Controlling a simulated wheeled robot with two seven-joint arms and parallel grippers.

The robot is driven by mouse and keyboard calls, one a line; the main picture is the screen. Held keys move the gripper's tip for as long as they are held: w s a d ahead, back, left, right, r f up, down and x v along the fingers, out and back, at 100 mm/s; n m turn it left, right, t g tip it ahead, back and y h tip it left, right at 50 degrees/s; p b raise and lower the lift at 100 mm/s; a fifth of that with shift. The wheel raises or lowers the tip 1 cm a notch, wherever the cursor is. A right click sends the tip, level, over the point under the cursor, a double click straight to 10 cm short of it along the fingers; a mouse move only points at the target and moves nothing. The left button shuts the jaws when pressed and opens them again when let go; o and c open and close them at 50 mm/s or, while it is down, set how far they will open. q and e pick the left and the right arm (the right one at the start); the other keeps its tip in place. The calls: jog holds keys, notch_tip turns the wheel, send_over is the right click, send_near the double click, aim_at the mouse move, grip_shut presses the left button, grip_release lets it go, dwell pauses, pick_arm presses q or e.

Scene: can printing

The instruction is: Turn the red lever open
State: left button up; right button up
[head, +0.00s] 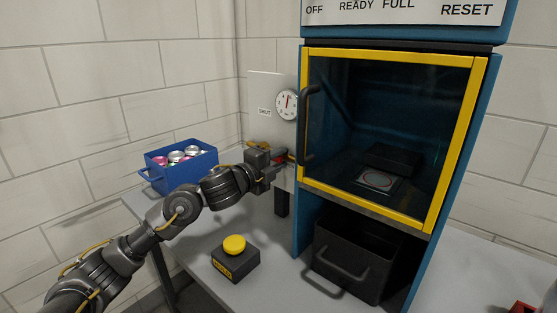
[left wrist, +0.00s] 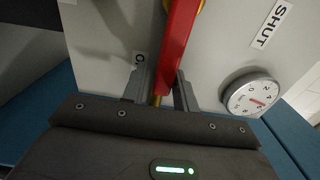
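The red lever (left wrist: 180,40) runs down from the top of the left wrist view on a light panel. Only a small bit of it shows in the head view (head: 281,154), mostly hidden by my left gripper. My left gripper (head: 279,166) is at the panel beside the machine. In the left wrist view its two fingers (left wrist: 162,92) stand close on either side of the lever's end and appear shut on it. The panel (head: 262,90) bears a "SHUT" label by the lever's upper part. My right gripper is not in view.
A round gauge (head: 287,105) sits on the panel. The blue machine with a yellow-framed window (head: 395,58) and dark handle stands close on the right. A blue crate of cans (head: 205,162) is behind my left arm. A yellow button on a black box (head: 235,262) stands in front.

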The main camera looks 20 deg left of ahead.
pick_arm(q)
jog(key=shift+o, duration=0.9)
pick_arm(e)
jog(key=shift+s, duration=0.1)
pick_arm(q)
jog(key=v, duration=1)
jog(key=shift+s+a+b, duration=0.2)
jog(key=shift+s+b, duration=0.15)
jog(key=shift+b, duration=0.1)
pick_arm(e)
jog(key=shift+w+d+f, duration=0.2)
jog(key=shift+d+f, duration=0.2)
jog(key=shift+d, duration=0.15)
pick_arm(q)
jog(key=shift+r, duration=0.1)
